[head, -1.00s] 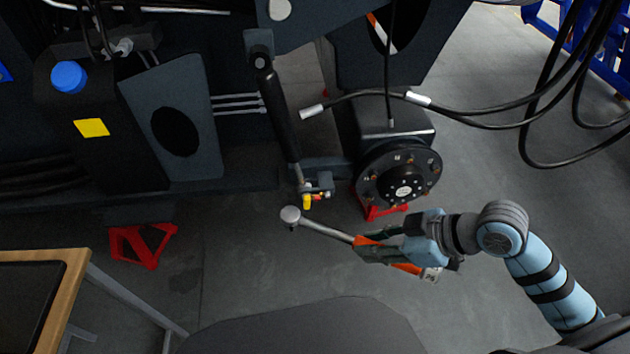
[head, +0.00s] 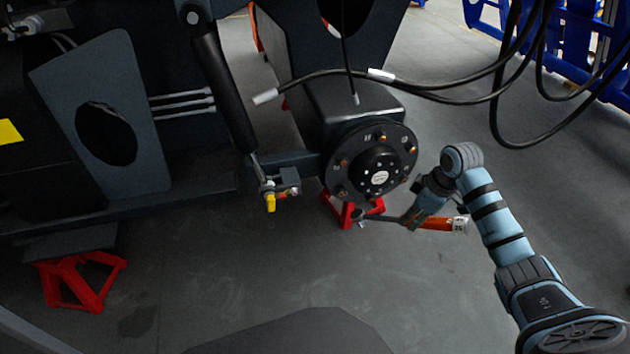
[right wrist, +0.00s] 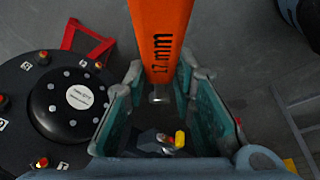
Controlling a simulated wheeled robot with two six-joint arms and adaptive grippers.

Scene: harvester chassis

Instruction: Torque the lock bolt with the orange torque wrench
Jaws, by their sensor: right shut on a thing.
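The orange torque wrench (head: 438,224) is in my right gripper (head: 413,212), below and right of the black wheel hub. Its shaft points left, and its head end (head: 362,213) shows in front of the red stand under the hub. In the right wrist view the orange handle (right wrist: 163,38), marked 17 mm, lies between the teal fingers of my right gripper (right wrist: 165,82). The likely lock bolt spot is the small bracket with a yellow part (head: 271,202) at the cylinder's foot, left of and apart from the wrench head. The bolt itself is too small to tell. My left gripper is out of view.
The wheel hub (head: 372,165) with several orange-brown bolts stands just above the wrench. A red stand (head: 82,282) is at the lower left. Black hoses (head: 450,88) hang at upper right. The grey floor in front of the chassis is mostly clear.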

